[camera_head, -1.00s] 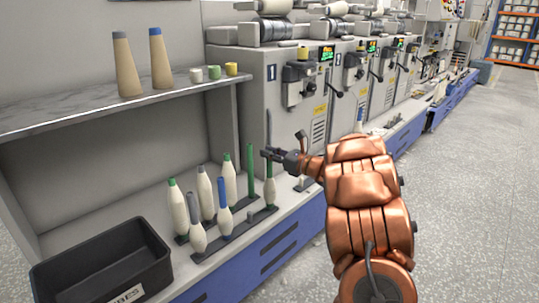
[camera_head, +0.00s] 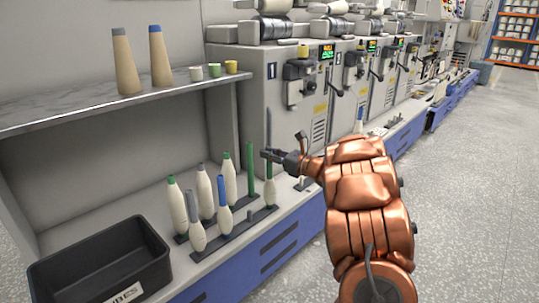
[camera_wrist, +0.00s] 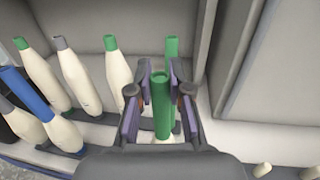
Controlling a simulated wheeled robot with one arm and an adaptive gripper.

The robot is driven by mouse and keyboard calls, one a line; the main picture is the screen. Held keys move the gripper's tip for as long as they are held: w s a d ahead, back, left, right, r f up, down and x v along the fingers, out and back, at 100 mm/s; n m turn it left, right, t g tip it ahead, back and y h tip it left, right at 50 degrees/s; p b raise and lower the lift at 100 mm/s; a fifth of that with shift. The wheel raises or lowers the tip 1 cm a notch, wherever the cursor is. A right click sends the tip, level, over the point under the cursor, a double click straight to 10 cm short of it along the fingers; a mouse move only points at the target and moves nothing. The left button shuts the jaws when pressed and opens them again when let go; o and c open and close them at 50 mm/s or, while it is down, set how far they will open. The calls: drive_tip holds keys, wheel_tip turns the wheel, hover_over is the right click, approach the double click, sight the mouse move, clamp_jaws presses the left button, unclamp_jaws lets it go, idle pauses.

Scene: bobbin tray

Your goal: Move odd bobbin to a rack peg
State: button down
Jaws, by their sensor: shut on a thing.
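My gripper (camera_head: 275,155) is shut around the upper green tube of a green-topped bobbin (camera_wrist: 163,105), which stands upright. In the head view this bobbin (camera_head: 270,192) hangs or stands over the right end of the front rack (camera_head: 262,216); I cannot tell whether its foot is seated. White yarn shows at its lower end in the wrist view. A bare green tube (camera_head: 250,170) stands just behind it. To the left are a blue-topped bobbin (camera_head: 224,212), a grey-topped one (camera_head: 204,190) and green-topped ones (camera_head: 229,180). A short dark peg (camera_head: 249,215) shows between.
A black bin (camera_head: 100,262) stands at the front left. A shelf (camera_head: 120,105) above holds two tall cones (camera_head: 161,60) and small spools (camera_head: 214,71). A grey machine (camera_head: 290,120) stands close to the right of the racks. Bobbins stand closely to the left of my gripper.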

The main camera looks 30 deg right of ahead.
drive_tip(key=c, duration=1.4)
unclamp_jaws()
drive_tip(key=shift+o, duration=0.2)
drive_tip(key=shift+f, duration=0.1)
drive_tip(key=shift+s, duration=0.1)
drive_tip(key=b+v, duration=0.6)
drive_tip(key=v, duration=0.5)
